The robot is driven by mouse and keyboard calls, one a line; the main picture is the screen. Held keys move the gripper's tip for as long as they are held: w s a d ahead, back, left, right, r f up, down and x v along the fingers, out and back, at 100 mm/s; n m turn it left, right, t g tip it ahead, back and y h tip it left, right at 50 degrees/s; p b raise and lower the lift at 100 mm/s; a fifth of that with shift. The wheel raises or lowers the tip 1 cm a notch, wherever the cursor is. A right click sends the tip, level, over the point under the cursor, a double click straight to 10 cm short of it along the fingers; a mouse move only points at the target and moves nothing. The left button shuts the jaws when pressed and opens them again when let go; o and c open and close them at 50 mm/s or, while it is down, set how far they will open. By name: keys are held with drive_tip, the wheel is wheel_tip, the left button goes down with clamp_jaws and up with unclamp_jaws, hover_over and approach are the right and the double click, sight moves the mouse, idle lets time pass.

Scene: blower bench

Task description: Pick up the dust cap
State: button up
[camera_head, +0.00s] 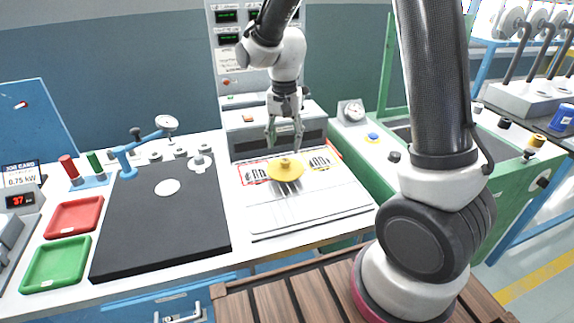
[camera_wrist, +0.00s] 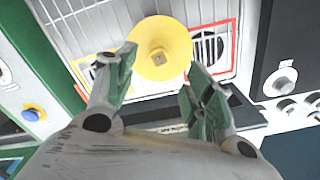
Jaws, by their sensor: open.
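The dust cap is a yellow round disc (camera_head: 286,169) with a small square knob at its centre. It sits over the pale board on the bench, between two label panels. It also shows in the wrist view (camera_wrist: 160,48), at the upper middle. My gripper (camera_head: 285,143) is above the cap, pointing down, with its fingers apart and nothing between them. In the wrist view my gripper's two green fingers (camera_wrist: 160,75) stand apart at the lower edge of the cap. I cannot tell the exact gap between fingertips and knob.
A black mat (camera_head: 165,225) with a dial gauge stand (camera_head: 145,142) lies to the left. Red (camera_head: 75,217) and green (camera_head: 55,265) trays are at the far left. A grey box (camera_head: 270,128) stands behind the cap. The front of the pale board (camera_head: 310,212) is clear.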

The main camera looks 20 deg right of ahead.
sight(285, 160)
drive_tip(key=shift+f+m, duration=0.15)
drive_tip(key=shift+m, duration=0.15)
wheel_tip(285, 160, down, 8)
drive_tip(key=shift+d+r, duration=0.1)
drive_tip(key=shift+r, duration=0.1)
drive_tip(key=shift+c, duration=0.4)
clamp_jaws()
